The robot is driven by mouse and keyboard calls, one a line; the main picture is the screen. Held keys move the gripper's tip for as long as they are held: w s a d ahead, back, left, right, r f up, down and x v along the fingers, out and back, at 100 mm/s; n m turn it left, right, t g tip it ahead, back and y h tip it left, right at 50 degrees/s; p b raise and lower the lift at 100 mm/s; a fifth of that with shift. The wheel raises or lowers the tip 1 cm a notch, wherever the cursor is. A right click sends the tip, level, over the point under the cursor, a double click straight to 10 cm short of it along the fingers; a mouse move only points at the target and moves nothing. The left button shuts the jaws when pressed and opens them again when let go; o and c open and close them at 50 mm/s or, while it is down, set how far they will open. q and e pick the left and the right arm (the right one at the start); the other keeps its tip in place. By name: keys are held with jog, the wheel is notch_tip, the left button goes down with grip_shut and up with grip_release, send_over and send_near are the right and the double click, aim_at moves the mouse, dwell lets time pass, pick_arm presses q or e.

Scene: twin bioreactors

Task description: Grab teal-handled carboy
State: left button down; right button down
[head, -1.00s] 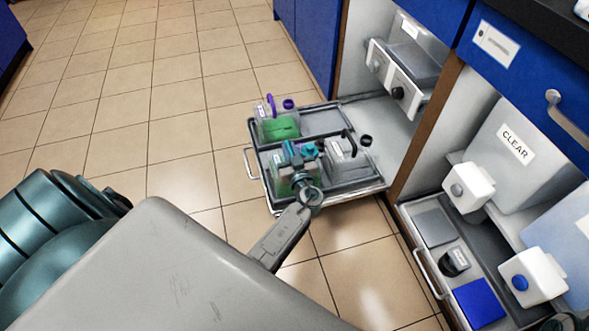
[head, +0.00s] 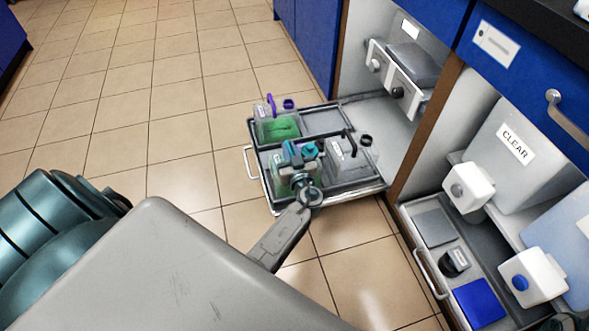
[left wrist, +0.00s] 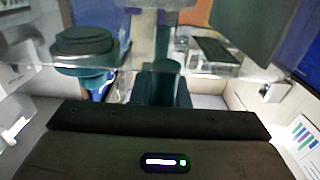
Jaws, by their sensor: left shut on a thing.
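The teal-handled carboy (head: 282,184) is a clear container with some green in it, at the front of the pulled-out tray (head: 352,190) in the head view. Its teal cap (head: 309,150) shows just right of the handle. My left gripper (head: 293,158) reaches over the carboy and is shut on its teal handle, hiding part of the body. In the left wrist view, the teal handle (left wrist: 160,82) stands between the jaws, and the teal cap (left wrist: 82,43) is at the left. I cannot tell whether the carboy touches the tray. My right gripper is not in view.
A purple-handled carboy (head: 277,128) with green liquid stands behind it on the tray. A black-handled clear carboy (head: 347,160) stands close at its right. A lower tray (head: 432,226) at the right holds a blue pad (head: 479,303). Tiled floor (head: 180,135) to the left is clear.

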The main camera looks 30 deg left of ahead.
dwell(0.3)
pick_arm(q)
jog(key=shift+r, duration=0.15)
jog(key=shift+r, duration=0.1)
